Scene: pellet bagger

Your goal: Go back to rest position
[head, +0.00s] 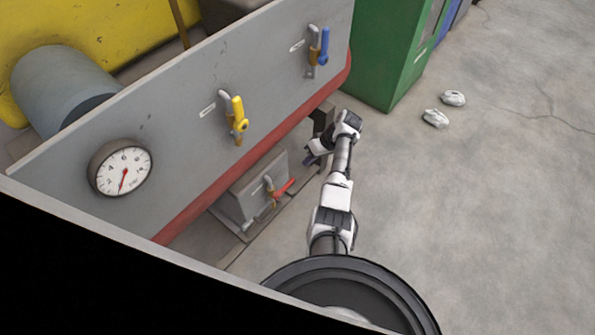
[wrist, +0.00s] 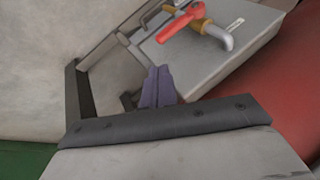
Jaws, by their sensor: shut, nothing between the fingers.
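My gripper (head: 314,158) is at the end of my arm, low beside the right end of the grey panel and to the upper right of the red-handled valve. In the wrist view its purple fingers (wrist: 158,86) are together with nothing between them. A dark strip hides their lower part. The red-handled valve (wrist: 183,22) shows beyond the fingertips, apart from them. In the head view the same valve (head: 279,190) sits on a low grey box, its red handle angled up to the right.
The grey panel (head: 190,125) carries a gauge (head: 123,168), a yellow-handled valve (head: 238,115) and a blue-handled valve (head: 324,46). A green cabinet (head: 385,60) stands behind. Two white crumpled items (head: 436,118) (head: 453,98) lie on the floor. The floor at right is clear.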

